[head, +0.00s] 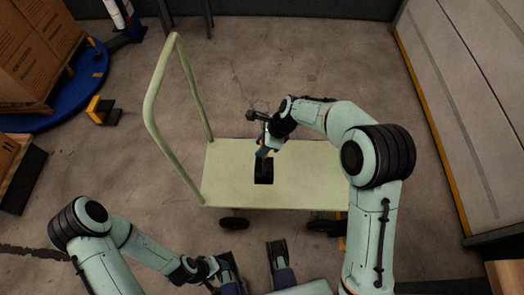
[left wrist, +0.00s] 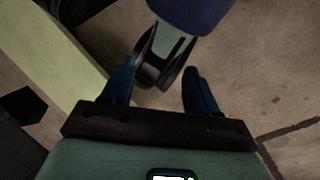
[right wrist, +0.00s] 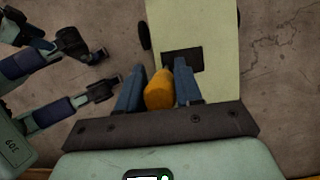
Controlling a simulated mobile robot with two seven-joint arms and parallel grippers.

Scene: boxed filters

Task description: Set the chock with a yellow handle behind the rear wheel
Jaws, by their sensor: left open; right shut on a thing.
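A pale green platform cart (head: 310,170) stands with its tall push handle at the left. Two dark wheels show along its near side, one at the handle end (head: 234,223) and one at the right end (head: 322,225). My right gripper (head: 265,147) is shut on the yellow handle (right wrist: 159,90) of a black chock (head: 264,174). The chock is over the cart's deck; I cannot tell whether it touches it. The black block also shows in the right wrist view (right wrist: 183,58). My left gripper (left wrist: 157,75) is open and empty, low at the near side of the cart.
A black and yellow piece (head: 102,109) lies on the floor left of the cart. Boxes (head: 35,50) stand on a blue round base (head: 75,95) at the far left. A pale panel wall (head: 465,90) bounds the right. Floor left of the cart is mostly clear.

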